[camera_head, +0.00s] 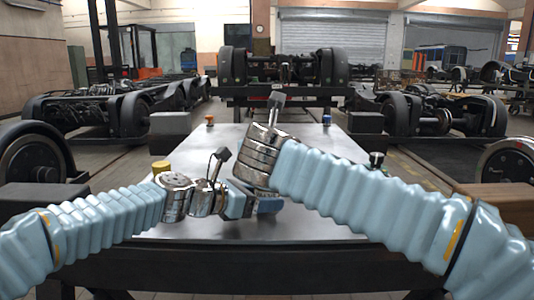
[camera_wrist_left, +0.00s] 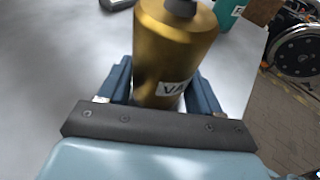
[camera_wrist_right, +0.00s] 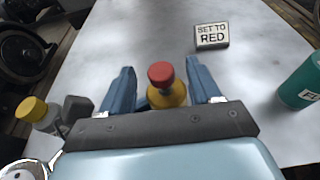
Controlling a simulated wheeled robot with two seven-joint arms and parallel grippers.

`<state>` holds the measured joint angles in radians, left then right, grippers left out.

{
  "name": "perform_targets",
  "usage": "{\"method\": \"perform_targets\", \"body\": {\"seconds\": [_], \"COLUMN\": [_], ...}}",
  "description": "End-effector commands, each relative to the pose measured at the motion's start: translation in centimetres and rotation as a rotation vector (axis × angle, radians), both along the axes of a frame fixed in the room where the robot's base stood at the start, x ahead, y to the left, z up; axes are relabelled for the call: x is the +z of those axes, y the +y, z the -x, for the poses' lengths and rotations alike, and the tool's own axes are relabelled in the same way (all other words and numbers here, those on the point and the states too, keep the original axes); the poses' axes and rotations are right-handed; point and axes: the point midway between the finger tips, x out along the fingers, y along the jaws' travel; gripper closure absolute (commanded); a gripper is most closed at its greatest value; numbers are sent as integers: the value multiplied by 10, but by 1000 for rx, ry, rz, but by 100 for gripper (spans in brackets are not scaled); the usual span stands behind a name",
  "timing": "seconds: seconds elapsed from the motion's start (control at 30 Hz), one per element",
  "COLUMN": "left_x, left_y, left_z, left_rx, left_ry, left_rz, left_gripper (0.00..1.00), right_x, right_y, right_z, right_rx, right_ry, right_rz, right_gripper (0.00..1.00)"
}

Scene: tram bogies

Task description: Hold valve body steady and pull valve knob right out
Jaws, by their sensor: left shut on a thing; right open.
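The brass valve body (camera_wrist_left: 176,40) stands between the fingers of my left gripper (camera_wrist_left: 160,72), which is shut on it low down, near its label. A dark neck shows on its top. In the right wrist view the red valve knob (camera_wrist_right: 161,73) sits on top of the brass body (camera_wrist_right: 168,97). My right gripper (camera_wrist_right: 161,82) is open, with one finger on each side of the knob and gaps between. In the head view my left gripper (camera_head: 238,206) is low over the table; my right gripper and wrist hide the valve.
A sign reading "SET TO RED" (camera_wrist_right: 212,36) stands on the metal table (camera_head: 180,230). A teal bottle (camera_wrist_right: 302,84) is at the right. A yellow-capped container (camera_wrist_right: 32,109) and a dark block (camera_wrist_right: 76,107) are at the left. The far tabletop is mostly clear.

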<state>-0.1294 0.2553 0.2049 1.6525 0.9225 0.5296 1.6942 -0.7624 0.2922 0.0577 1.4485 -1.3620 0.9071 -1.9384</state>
Motion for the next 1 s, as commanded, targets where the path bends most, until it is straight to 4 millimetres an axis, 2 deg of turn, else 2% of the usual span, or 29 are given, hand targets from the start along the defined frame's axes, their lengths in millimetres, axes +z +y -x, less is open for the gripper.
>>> {"method": "perform_targets", "body": {"seconds": [0.1,0.23,0.6,0.67,0.97,1.0], "left_x": [1,1,1,1,1,1], "left_y": [0,0,0,0,0,0], "left_z": [0,0,0,0,0,0], "left_rx": [0,0,0,0,0,0], "left_ry": [-1,-1,-1,-1,-1,-1], "left_rz": [1,1,1,1,1,1], "left_gripper": [53,53,53,53,53,53], "right_x": [-6,-10,-12,-12,-12,-12], "right_y": [-1,-1,0,0,0,0], "right_z": [-20,-33,-39,-39,-38,-38], "right_rx": [-2,-2,0,0,0,0], "right_ry": [1,0,0,0,0,0], "right_rz": [1,2,1,1,1,1], "right_gripper": [38,38,38,45,91,92]}}
